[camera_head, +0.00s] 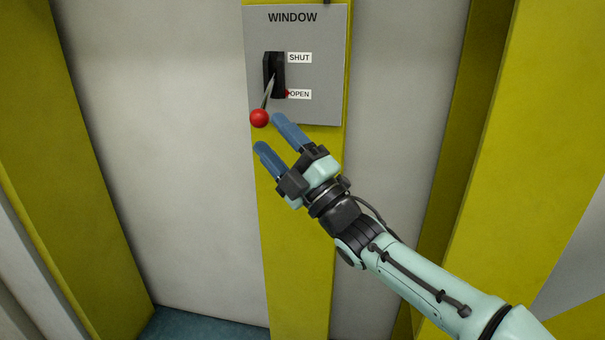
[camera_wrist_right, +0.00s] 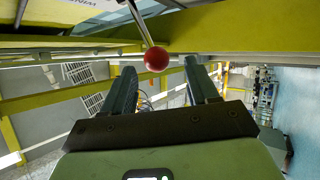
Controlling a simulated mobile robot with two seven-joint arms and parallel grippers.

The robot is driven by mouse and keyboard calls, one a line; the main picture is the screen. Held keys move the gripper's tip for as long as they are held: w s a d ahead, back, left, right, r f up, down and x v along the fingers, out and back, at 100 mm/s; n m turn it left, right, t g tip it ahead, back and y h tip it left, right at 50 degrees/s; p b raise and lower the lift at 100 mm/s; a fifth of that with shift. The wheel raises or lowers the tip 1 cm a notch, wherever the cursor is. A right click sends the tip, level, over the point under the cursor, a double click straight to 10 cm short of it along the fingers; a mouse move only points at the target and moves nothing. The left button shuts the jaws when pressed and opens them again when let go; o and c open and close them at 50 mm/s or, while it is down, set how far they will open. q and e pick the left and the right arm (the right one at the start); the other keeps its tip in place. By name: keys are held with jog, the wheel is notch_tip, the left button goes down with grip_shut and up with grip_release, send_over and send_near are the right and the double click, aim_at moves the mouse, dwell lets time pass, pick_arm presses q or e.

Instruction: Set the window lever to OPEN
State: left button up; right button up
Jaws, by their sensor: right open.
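The window lever (camera_head: 267,94) is a thin metal rod coming out of a black slot (camera_head: 273,75), with a red ball knob (camera_head: 259,118) at its end. It sits on a grey panel (camera_head: 318,80) marked WINDOW, with a SHUT label (camera_head: 299,58) above and an OPEN label (camera_head: 300,94) below. The rod slants down and toward me, and a small red pointer shows beside OPEN. My right gripper (camera_head: 268,133) is open and empty, just below the knob. In the right wrist view the red knob (camera_wrist_right: 156,59) appears between the two blue fingers, beyond or near their tips; contact is not clear.
The panel is mounted on a yellow post (camera_head: 292,230). Pale wall panels (camera_head: 170,150) stand on both sides, with yellow beams (camera_head: 70,170) at left and right. The space around the gripper looks free.

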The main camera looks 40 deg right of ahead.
jog(key=v, duration=0.8)
jog(key=shift+s+f, duration=0.15)
